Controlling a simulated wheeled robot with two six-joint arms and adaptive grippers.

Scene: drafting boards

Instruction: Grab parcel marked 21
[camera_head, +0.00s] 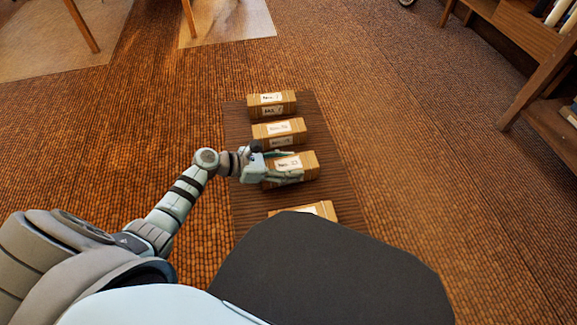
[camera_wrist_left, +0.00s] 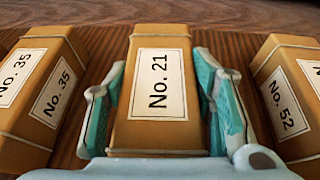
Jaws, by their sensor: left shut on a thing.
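The parcel marked No. 21 (camera_wrist_left: 157,100) is a brown box with a white label, between the two fingers of my left gripper (camera_wrist_left: 160,98) in the left wrist view. My left gripper is shut on it, with a teal-padded finger along each side. In the head view the same parcel (camera_head: 308,160) is third from the far end of the row, with my left gripper (camera_head: 282,167) on it. The parcel appears to be at the level of the mat. My right gripper is not in view.
Parcel No. 35 (camera_wrist_left: 40,95) and parcel No. 52 (camera_wrist_left: 295,90) flank it in the wrist view. The row lies on a dark brown mat (camera_head: 240,128), including a far parcel (camera_head: 285,107) and a near one (camera_head: 328,210) partly hidden. A wooden shelf (camera_head: 525,95) stands right; carpet around is clear.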

